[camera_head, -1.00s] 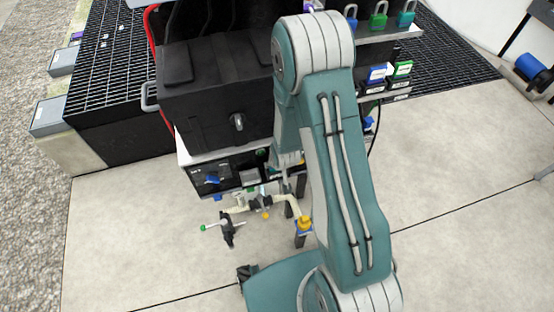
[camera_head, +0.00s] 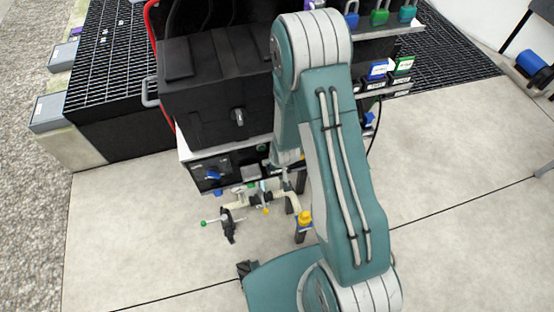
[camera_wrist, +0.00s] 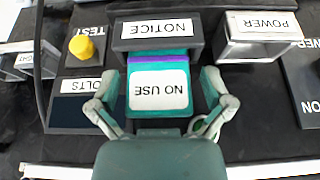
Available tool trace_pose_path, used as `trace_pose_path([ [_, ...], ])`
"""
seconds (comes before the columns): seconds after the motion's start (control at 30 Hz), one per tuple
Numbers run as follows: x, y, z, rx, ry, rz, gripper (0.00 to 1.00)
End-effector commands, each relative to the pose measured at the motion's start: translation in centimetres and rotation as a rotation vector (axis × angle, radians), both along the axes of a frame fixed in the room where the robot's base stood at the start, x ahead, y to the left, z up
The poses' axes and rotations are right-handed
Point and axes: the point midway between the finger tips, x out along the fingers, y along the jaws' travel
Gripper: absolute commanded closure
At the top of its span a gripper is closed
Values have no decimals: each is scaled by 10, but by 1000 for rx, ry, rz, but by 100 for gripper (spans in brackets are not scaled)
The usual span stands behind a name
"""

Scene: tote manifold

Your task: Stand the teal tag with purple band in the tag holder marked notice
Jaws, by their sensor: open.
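In the wrist view, the teal tag with purple band (camera_wrist: 159,111) bears a white "NO USE" label, upside down in the picture. Its banded end meets the holder marked notice (camera_wrist: 155,45), a dark block with a white label. I cannot tell how deep it sits there. My gripper (camera_wrist: 158,103) is open, one finger on each side of the tag, with small gaps visible. In the head view my arm hides the tag, the holder and the gripper.
A metal holder marked "POWER" (camera_wrist: 262,50) stands right of the notice holder. A yellow button (camera_wrist: 81,46) marked "TEST" and a dark "VOLTS" display (camera_wrist: 77,115) are to the left. In the head view, blue and green tags (camera_head: 378,70) stand at the right.

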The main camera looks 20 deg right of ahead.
Motion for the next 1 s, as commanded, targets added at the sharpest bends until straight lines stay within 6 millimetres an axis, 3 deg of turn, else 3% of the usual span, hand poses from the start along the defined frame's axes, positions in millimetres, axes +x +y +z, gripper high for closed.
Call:
trace_pose_path([
  [0.17,-3,0,9,0,-2,0,0],
  [0.73,-38,1,86,-1,-3,0,0],
  [1.0,-48,1,106,-1,1,0,0],
])
